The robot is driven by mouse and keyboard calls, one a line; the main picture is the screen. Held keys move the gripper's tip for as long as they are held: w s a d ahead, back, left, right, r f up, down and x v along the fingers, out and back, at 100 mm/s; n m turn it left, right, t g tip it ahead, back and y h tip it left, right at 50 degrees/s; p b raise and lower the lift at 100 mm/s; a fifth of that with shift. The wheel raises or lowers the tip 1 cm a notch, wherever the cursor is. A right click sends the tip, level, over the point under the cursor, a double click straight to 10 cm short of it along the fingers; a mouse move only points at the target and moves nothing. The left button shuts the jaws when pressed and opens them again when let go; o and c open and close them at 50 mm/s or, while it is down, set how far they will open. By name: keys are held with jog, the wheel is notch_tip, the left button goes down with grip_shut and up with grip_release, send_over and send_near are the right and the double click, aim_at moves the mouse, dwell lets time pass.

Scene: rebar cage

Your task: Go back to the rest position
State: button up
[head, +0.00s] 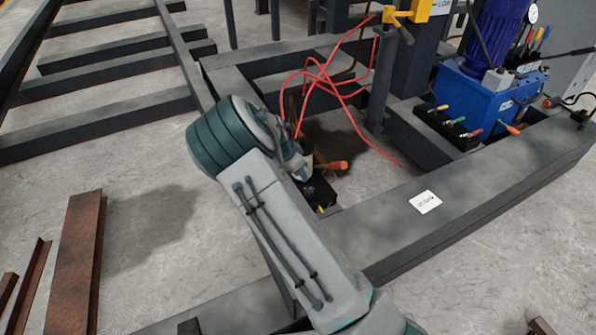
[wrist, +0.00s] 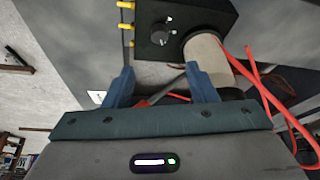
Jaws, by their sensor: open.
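My gripper (wrist: 158,72) shows in the wrist view with its two blue fingers spread apart. It is open, and I see nothing clamped in it. A black box with a round knob and yellow fittings (wrist: 192,20) is just beyond the fingertips, beside a pale cylinder (wrist: 208,62). A dark lever with a red-orange grip (wrist: 144,103) shows between the fingers; whether it touches them I cannot tell. In the head view my arm reaches over the steel frame and its wrist hides the fingers. An orange handle (head: 331,166) shows just right of the wrist.
Red hoses (head: 322,78) loop behind my wrist. A blue hydraulic unit (head: 492,95) with coloured levers stands at right on the dark steel frame (head: 480,185). Rusty steel sections (head: 80,255) lie on the floor at left. Concrete floor (head: 165,215) left of my arm is clear.

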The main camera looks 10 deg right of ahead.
dwell(0.3)
jog(key=s+d+r+n+y+p, duration=0.15)
jog(key=s+r+p, duration=0.4)
jog(key=r, duration=0.55)
jog(key=s+d+r+n+y+p, duration=0.15)
jog(key=s+r+p, duration=0.4)
jog(key=r, duration=0.55)
jog(key=s+r+n+y+p, duration=0.2)
jog(key=s+r+p, duration=0.35)
jog(key=r, duration=0.45)
jog(key=s+d+r+n+h+p, duration=0.1)
jog(key=s+r+n+p, duration=0.5)
jog(key=s+r, duration=1)
jog(key=shift+s+d+r+p, duration=0.3)
jog(key=shift+s+d+p, duration=0.5)
jog(key=shift+p, duration=1.05)
jog(key=shift+s+a, duration=0.2)
jog(key=shift+a, duration=0.05)
